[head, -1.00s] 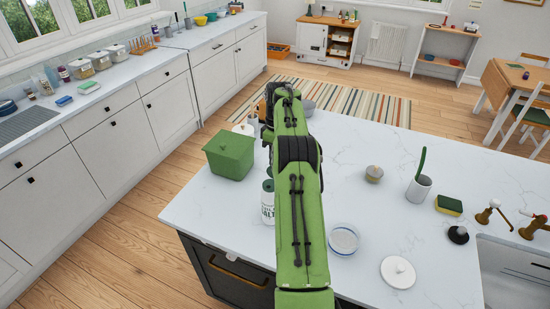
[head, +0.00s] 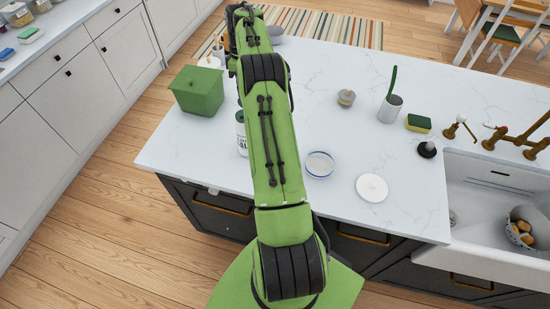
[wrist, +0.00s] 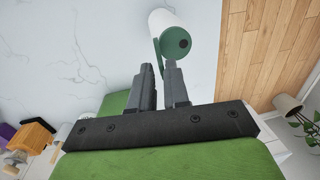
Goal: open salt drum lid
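The salt drum (head: 241,137) is a white cylinder with dark lettering and a green top, on the island counter just left of my arm, partly hidden by it. In the wrist view the drum (wrist: 172,20) shows its green end (wrist: 176,46) with a dark round spot. A thin green flap (wrist: 158,58) stands out from that end's left side and reaches toward the gap between my fingers. My gripper (wrist: 160,67) has its two grey fingers apart, close to the drum's green end. I cannot tell if they touch the flap. The head view hides my gripper behind the arm.
A green lidded box (head: 198,90) stands left of the drum. A glass dish (head: 319,164), a white round lid (head: 372,188), a small pot (head: 346,97), a grey cup (head: 390,108) and a sponge (head: 418,123) lie right of my arm. The sink (head: 490,190) is at the right.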

